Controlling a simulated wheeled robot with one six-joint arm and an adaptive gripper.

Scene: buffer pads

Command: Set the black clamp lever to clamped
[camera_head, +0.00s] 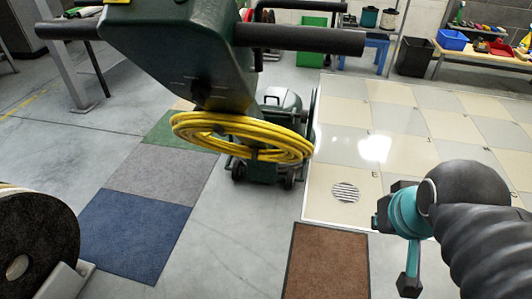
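A dark green floor machine's control head (185,55) fills the top left, with a black grip bar (300,38) to the right and another grip (68,29) to the left. A yellow coiled cord (245,138) hangs below it. The machine's green base (272,130) stands on the floor behind the coil. I cannot pick out the black clamp lever with certainty; the control head or cord may hide it. My arm, black and teal, is at the lower right, well apart from the machine. Its black end part (409,286) hangs low; finger opening cannot be made out.
Blue (138,226), grey (165,168) and brown (328,262) mats lie on the grey floor. A round dark pad (38,240) stands at the lower left. A pale tiled floor section (410,125) with a round vent (345,191) is at right. Crates and benches stand behind.

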